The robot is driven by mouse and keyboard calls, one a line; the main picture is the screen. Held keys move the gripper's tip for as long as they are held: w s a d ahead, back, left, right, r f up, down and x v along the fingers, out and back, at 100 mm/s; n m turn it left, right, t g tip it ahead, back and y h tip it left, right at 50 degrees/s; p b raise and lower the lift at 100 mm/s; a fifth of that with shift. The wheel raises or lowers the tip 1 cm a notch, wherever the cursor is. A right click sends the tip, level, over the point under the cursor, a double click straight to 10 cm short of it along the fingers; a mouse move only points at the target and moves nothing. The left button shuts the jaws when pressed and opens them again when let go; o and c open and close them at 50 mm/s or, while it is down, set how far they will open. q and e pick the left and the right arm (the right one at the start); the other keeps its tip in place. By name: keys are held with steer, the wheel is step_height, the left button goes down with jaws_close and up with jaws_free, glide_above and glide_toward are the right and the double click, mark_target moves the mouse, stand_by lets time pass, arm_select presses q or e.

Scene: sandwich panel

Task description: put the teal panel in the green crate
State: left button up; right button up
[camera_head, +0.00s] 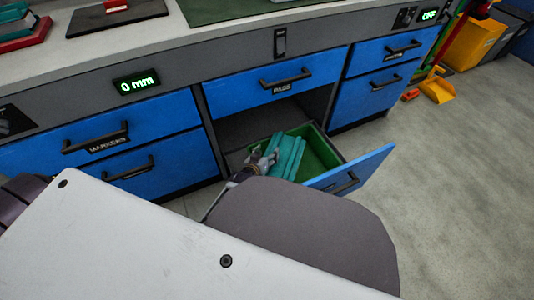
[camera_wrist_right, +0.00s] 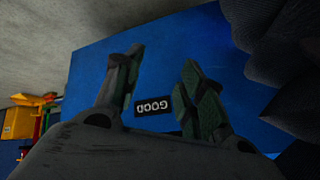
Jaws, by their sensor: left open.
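The teal panel (camera_head: 290,157) is in the green crate (camera_head: 322,150), which sits in the pulled-out bottom drawer. It leans toward the crate's left side and shows as ridged teal strips; its lower end is hidden. My left gripper (camera_head: 266,158) is open at the panel's left edge; whether it touches the panel I cannot tell. My own arm hides much of that gripper from below. My right gripper (camera_wrist_right: 162,60) has its two fingers spread with nothing between them, in front of a blue drawer front (camera_wrist_right: 200,50) labelled GOOD.
The blue drawer front (camera_head: 365,170) stands out from the cabinet, with free grey floor to its right. Above it is a shut drawer labelled PASS (camera_head: 285,85). A yellow dustpan (camera_head: 437,90) lies on the floor.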

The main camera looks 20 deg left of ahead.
arm_select(q)
steer(key=shift+r, duration=0.1)
arm_select(e)
steer(key=shift+w, duration=0.1)
arm_select(q)
steer(key=shift+r, duration=0.15)
steer(key=shift+p+v, duration=1)
steer(key=shift+v, duration=1.05)
steer(key=p+v, duration=0.3)
steer(key=v, duration=0.5)
arm_select(e)
step_height(320, 180, up, 8)
steer(key=d+g+h, duration=0.1)
steer(key=shift+s+d+n+g, duration=0.3)
steer(key=shift+s+d+n, duration=0.05)
steer(key=shift+s+n, duration=0.05)
steer(key=shift+r, duration=0.1)
